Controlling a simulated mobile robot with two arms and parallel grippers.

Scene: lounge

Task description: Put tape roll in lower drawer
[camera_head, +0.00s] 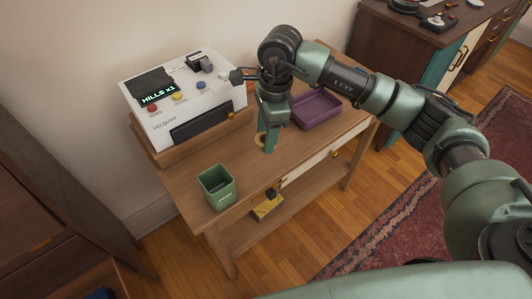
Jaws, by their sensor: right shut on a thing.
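My right gripper (268,142) points down above the wooden side table (185,180). It is shut on the tape roll (259,139), a small tan ring partly hidden by the fingers. The roll appears to be held above the tabletop. At the bottom left, what looks like an open low drawer (92,278) juts from a dark brown cabinet (35,220); something dark blue is in it, cut off by the frame edge. The side table has a pale drawer front (310,166) that looks closed. My left gripper is not in view.
A white machine (180,100) stands at the table's back left. A green square cup (217,187) is near the front left corner, and a purple tray (316,110) lies behind my gripper. A yellow object (266,208) is below the table. Another cabinet (420,50) stands back right.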

